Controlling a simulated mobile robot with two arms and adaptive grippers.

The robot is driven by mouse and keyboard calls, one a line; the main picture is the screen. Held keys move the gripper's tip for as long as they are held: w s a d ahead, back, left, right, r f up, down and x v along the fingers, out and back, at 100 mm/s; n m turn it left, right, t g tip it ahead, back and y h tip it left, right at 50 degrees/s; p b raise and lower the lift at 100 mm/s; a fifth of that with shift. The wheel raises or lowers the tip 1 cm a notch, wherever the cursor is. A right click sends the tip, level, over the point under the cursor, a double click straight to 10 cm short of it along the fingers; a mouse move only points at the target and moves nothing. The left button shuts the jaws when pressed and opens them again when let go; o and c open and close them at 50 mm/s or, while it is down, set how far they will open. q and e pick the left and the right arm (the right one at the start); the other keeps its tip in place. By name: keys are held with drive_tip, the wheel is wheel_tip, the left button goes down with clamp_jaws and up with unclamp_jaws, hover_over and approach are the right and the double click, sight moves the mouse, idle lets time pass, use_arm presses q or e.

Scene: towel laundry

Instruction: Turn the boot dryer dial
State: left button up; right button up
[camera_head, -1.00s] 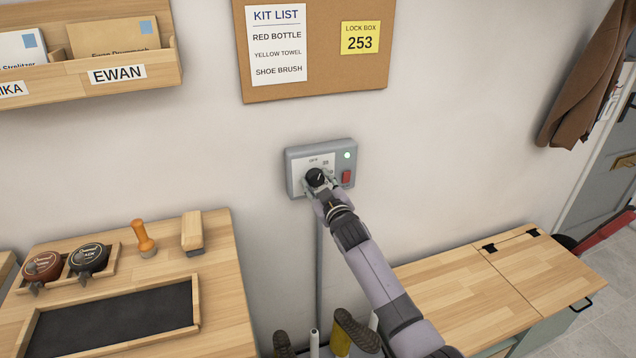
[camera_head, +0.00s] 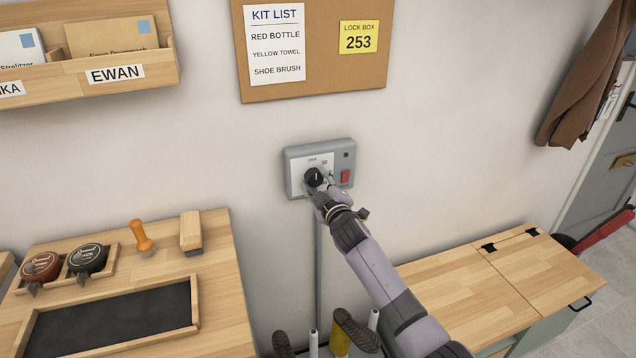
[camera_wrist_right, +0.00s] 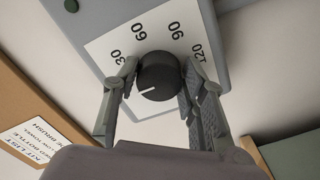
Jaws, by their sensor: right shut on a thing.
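The boot dryer control box (camera_head: 296,157) is a grey box on the wall with a white dial face. My right gripper (camera_head: 317,185) is shut on its round black dial (camera_head: 314,176). In the wrist view, one finger is on each side of the dial (camera_wrist_right: 158,74), and the marks 30, 60, 90 and 120 show around it. The white pointer line faces lower left there, past the 30. In the head view, the line points up towards the OFF mark. The small lamp (camera_head: 346,155) is dark. My left gripper is not in view.
A red switch (camera_head: 345,177) sits on the box close beside my gripper. Boots (camera_head: 352,328) stand below on the dryer's posts. A wooden table (camera_head: 221,283) is at left, a wooden bench (camera_head: 465,298) at right. A corkboard (camera_head: 315,90) hangs above.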

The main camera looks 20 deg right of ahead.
drive_tip(key=o, duration=1.2)
drive_tip(key=shift+a, duration=0.1)
drive_tip(key=shift+c, duration=0.2)
drive_tip(key=s, duration=1.2)
drive_tip(key=shift+d, duration=0.25)
